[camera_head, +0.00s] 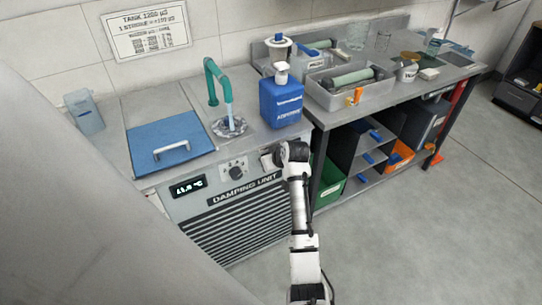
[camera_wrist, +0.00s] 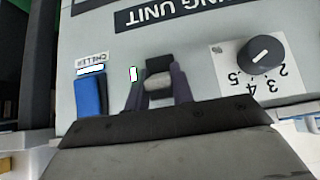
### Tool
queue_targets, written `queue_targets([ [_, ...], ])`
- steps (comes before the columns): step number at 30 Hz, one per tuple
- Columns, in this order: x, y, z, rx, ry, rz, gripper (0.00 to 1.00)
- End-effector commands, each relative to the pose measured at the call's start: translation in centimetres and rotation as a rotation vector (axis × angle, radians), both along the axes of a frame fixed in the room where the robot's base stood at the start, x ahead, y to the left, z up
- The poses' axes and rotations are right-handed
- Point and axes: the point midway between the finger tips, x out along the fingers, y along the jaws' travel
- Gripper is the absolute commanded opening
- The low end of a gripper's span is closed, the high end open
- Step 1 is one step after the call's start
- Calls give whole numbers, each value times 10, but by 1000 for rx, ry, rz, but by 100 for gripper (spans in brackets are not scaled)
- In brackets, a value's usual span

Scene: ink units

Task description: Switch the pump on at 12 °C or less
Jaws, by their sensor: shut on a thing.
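The damping unit (camera_head: 228,215) stands against the wall, with a dial knob (camera_head: 237,172) and a dark temperature display (camera_head: 188,187) on its front. The display digits are too small and slanted to read surely. My gripper (camera_head: 270,160) is at the upper right of this front. In the wrist view, which is upside down, my gripper (camera_wrist: 159,84) has its fingers closed on both sides of a black switch with a grey part (camera_wrist: 159,70). A small bright rectangle with a green edge (camera_wrist: 133,74) is beside it. A blue switch (camera_wrist: 90,96) sits left of the fingers, under a label that seems to read CHILLER.
The numbered knob (camera_wrist: 261,54) is close on the right in the wrist view. On the unit's top are a blue lid (camera_head: 170,140), a green tap (camera_head: 214,80) and a blue bottle (camera_head: 281,101). A shelved bench (camera_head: 400,95) adjoins on the right. The floor in front is clear.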

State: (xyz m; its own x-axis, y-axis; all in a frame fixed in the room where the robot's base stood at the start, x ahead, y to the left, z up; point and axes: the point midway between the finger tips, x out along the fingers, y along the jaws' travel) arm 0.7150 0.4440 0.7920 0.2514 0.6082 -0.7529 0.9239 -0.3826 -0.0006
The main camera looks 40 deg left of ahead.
Motion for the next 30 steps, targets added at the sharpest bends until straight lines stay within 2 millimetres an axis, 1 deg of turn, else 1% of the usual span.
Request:
queue_targets([
  [9, 0, 0, 0, -1, -1, 0, 1],
  [10, 0, 0, 0, -1, -1, 0, 26],
  [14, 0, 0, 0, -1, -1, 0, 43],
  [15, 0, 0, 0, -1, -1, 0, 45],
  [25, 0, -2, 2, 1, -1, -1, 45],
  [30, -5, -16, 18, 2, -3, -1, 45],
])
